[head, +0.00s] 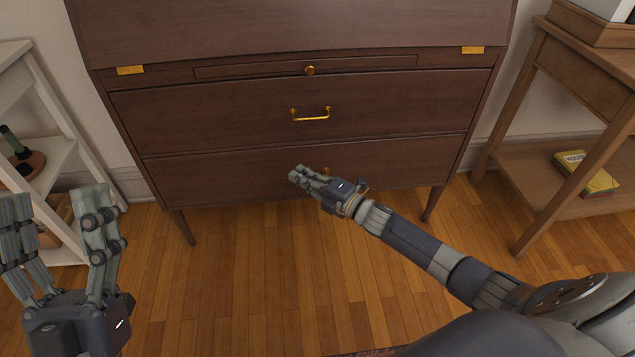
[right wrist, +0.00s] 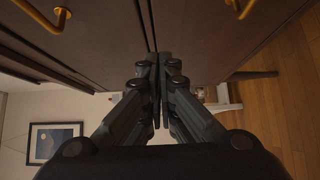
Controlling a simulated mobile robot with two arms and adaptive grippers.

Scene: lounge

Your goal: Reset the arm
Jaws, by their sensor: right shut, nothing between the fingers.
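My right arm reaches in from the lower right in the head view. Its gripper (head: 299,175) is in front of the bottom drawer of a dark wooden cabinet and covers part of that drawer's brass handle. In the right wrist view the right gripper's fingers (right wrist: 159,62) are together with nothing between them, close to the drawer fronts. I cannot tell whether they touch the wood. My left gripper (head: 55,215) stands at the lower left of the head view, its fingers pointing up and spread wide apart, with nothing between them.
The cabinet (head: 230,115) has its drawers closed. A white shelf (head: 75,130) stands at the left, near my left gripper. The wooden floor (head: 270,270) between is clear.

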